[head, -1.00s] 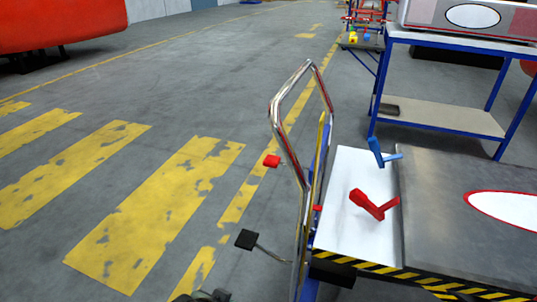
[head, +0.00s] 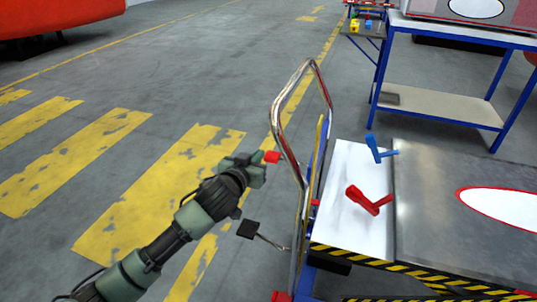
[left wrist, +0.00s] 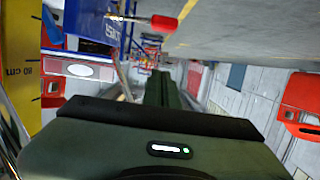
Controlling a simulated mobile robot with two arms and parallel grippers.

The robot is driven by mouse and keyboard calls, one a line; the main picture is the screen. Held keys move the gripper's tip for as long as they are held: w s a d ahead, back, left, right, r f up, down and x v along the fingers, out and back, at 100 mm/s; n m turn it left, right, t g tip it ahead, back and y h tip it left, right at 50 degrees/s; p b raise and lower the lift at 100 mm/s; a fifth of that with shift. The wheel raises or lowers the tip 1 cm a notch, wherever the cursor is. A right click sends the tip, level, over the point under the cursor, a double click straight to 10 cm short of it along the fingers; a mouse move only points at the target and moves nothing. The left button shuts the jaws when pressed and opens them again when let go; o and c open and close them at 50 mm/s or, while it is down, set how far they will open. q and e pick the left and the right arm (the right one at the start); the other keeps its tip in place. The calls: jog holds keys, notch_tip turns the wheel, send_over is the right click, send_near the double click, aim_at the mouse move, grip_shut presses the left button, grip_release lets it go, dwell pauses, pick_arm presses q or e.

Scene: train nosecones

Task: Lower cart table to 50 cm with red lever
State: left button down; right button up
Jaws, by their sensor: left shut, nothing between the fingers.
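The cart table (head: 345,222) stands at the right in the head view, with a black-and-yellow striped edge. The red lever (head: 272,157) sticks out left of the cart's chrome push handle (head: 303,200). In the left wrist view the red lever (left wrist: 165,23) shows as a red grip on a thin metal rod. My left gripper (head: 259,157) is shut and empty, with its tips close beside the lever's red end; I cannot tell whether they touch. My right gripper is out of view.
A black pedal (head: 247,229) juts out low from the cart. Red (head: 368,200) and blue (head: 380,149) clamp handles stand on the tabletop, beside a grey nosecone panel (head: 430,210). A blue-framed shelf table (head: 440,110) stands behind. The striped floor (head: 110,160) at left is open.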

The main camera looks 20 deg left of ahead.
pick_arm(q)
jog(key=b, duration=0.1)
send_over(269, 155)
jog(key=s, duration=0.3)
notch_tip(269, 155, down, 2)
jog(key=f, duration=0.2)
jog(key=f+b, duration=0.1)
jog(key=shift+w+d+f, duration=0.3)
jog(key=shift+w, duration=0.1)
jog(key=shift+f, duration=0.45)
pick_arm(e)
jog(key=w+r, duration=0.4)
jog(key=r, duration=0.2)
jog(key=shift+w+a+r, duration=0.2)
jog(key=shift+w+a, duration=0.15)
